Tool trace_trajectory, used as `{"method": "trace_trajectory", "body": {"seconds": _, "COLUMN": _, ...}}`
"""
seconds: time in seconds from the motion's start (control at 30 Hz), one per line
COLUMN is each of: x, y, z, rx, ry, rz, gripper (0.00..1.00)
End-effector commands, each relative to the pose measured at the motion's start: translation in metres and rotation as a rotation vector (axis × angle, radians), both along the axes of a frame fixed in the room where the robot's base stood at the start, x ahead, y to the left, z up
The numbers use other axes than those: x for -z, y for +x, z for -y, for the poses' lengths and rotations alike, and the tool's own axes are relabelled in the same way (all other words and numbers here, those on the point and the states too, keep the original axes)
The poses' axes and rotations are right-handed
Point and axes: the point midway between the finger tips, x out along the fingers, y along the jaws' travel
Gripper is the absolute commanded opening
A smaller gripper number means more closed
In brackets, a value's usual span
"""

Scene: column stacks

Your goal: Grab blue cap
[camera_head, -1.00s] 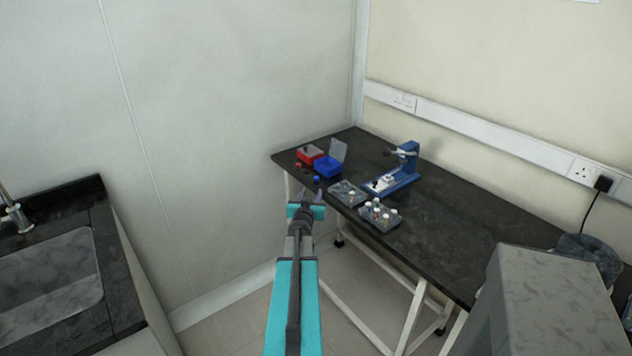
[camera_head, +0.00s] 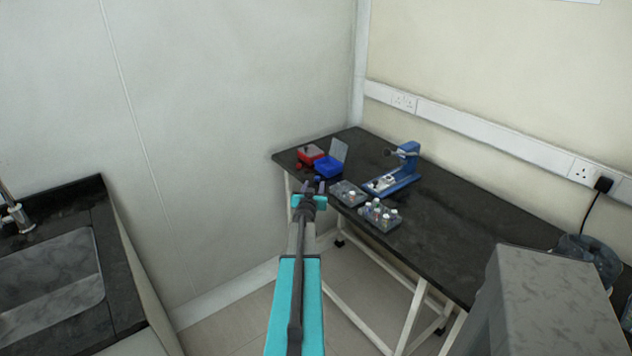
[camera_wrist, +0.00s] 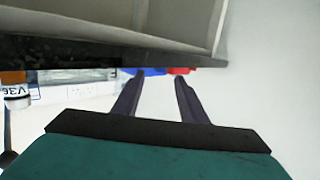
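In the head view the small blue cap (camera_head: 317,178) sits near the left front edge of the black bench (camera_head: 445,235), in front of the open blue box (camera_head: 328,166). My gripper (camera_head: 315,186) is open, its fingertips just short of the cap as seen here and overlapping the bench edge. In the wrist view my gripper (camera_wrist: 159,75) shows two dark fingers apart with nothing held. A blue patch (camera_wrist: 153,71) and a red patch (camera_wrist: 180,70) show at the fingertips; I cannot tell whether the blue is the cap or the box.
A red box (camera_head: 311,153) and a small red cap (camera_head: 298,166) are beside the blue box. Two trays, one with several vials (camera_head: 379,217), and a blue press-like device (camera_head: 400,172) stand to the right. A wall closes the left side; a grey block (camera_head: 545,305) is front right.

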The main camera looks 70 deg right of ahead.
Motion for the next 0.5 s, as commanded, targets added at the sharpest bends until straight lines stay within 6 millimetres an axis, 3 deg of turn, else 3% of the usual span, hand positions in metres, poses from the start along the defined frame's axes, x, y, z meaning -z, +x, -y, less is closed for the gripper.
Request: {"method": "trace_trajectory", "body": {"seconds": 0.5, "x": 0.0004, "y": 0.0014, "z": 0.0095, "rx": 0.001, "ry": 0.000, "rz": 0.000, "gripper": 0.39}}
